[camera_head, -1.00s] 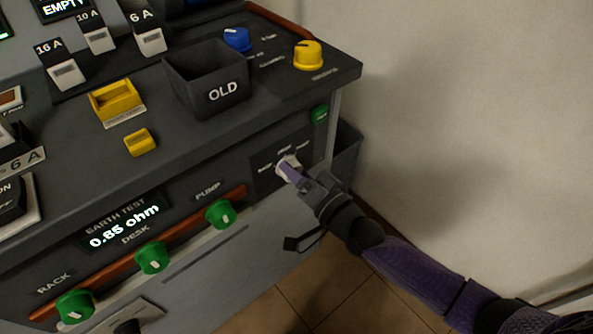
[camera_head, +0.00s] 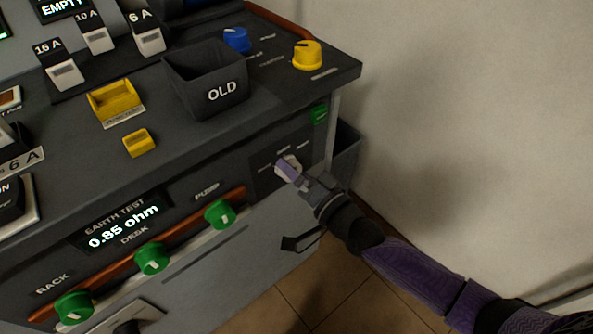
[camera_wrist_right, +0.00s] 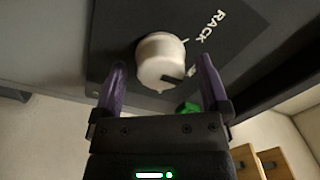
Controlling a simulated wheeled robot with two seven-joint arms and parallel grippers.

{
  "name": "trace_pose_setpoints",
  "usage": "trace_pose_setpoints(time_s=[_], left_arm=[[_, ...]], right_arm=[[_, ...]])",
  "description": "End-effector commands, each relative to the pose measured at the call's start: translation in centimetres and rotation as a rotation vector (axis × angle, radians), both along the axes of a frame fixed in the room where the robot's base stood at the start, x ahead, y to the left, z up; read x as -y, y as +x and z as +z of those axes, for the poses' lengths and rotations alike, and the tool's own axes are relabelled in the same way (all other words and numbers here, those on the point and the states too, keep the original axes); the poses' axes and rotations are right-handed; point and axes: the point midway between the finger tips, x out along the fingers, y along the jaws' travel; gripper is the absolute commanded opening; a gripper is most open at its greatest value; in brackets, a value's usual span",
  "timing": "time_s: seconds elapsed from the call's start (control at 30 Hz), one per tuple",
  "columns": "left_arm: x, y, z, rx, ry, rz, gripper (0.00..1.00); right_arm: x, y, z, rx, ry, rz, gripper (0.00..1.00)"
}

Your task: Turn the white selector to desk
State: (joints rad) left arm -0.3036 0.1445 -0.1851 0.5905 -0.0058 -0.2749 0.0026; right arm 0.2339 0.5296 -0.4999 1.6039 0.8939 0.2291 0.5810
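The white selector (camera_head: 290,163) is a round knob on a dark plate on the console's front, near its right end. In the right wrist view the white selector (camera_wrist_right: 160,58) has a dark pointer mark on its lower right. The word RACK shows beside it there; the other lettering is cut off or unreadable. My right gripper (camera_head: 287,172) is at the knob, its purple fingers partly covering it in the head view. In the wrist view the fingers stand either side of the knob with a visible gap on each side. My left gripper is not in view.
Green knobs (camera_head: 152,258) line the front left of the selector, below a display (camera_head: 123,232) reading 0.85 ohm. A green piece (camera_head: 320,114) sits above right. The OLD bin (camera_head: 206,85) and yellow knob (camera_head: 307,55) are on top. A wall (camera_head: 470,120) stands to the right.

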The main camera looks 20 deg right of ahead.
Motion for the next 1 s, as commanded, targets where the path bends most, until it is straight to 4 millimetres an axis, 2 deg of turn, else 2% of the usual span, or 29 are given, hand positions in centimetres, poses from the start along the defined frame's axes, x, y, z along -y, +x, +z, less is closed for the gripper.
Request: trace_pose_setpoints(time_s=[0.3,0.37,0.6,0.7,0.8,1.0], left_arm=[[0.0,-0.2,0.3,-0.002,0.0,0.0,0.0],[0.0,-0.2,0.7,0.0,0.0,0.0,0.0],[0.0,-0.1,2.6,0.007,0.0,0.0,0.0],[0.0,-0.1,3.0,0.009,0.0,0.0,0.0],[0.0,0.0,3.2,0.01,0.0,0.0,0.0],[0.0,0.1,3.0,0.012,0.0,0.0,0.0]], right_arm=[[0.2,-0.5,0.1,0.001,-0.002,0.0,0.95],[0.5,-1.3,0.2,0.001,-0.002,0.0,0.95],[2.5,-6.6,0.2,-0.002,-0.004,0.0,0.95],[3.1,-8.3,0.0,-0.001,-0.002,0.0,0.95],[3.4,-9.1,-0.1,0.0,-0.001,0.0,0.95],[3.5,-9.3,-0.2,0.001,0.0,0.001,0.95]])
